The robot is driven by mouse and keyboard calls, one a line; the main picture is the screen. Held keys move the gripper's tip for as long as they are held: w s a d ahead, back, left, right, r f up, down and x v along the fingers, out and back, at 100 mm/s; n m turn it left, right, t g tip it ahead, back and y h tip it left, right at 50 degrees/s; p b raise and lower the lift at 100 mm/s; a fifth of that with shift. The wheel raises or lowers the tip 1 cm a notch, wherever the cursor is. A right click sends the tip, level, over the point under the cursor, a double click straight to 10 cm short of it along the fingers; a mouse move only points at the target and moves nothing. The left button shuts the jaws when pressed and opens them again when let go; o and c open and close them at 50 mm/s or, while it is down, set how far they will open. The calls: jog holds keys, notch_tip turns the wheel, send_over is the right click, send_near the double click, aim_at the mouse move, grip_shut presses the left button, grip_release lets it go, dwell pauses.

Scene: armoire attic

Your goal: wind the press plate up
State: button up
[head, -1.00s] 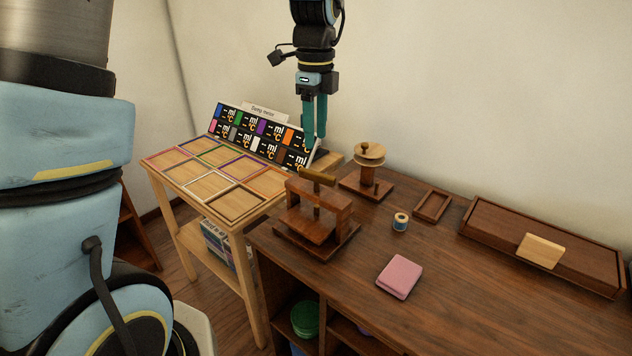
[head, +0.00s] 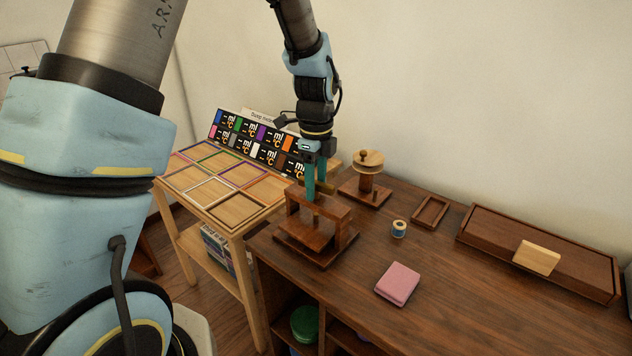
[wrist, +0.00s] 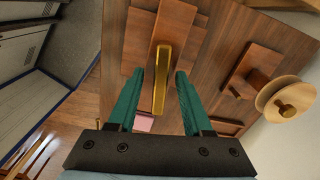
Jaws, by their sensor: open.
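The wooden press stands at the left end of the dark desk, with its crossbeam (head: 333,210) on two posts. Its press plate (head: 305,234) is a thick block low under the beam, close above the base; any gap is hard to tell. A brass-coloured bar handle (head: 326,188) tops the screw and is partly hidden by my fingers. My gripper (head: 315,192) is open, pointing down at the handle from above. In the wrist view the handle (wrist: 161,80) lies lengthwise between the two teal fingers, apparently not gripped, with the crossbeam beneath it.
A wooden spool stand (head: 368,175) is close behind the press to the right. A thread reel (head: 399,229), small tray (head: 431,211), pink pad (head: 398,284) and long wooden box (head: 500,243) are further right. A lighter table with coloured frames (head: 238,209) is at left.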

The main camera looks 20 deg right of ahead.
jog(key=shift+c, duration=0.3)
grip_shut()
jog(key=shift+n, duration=0.4)
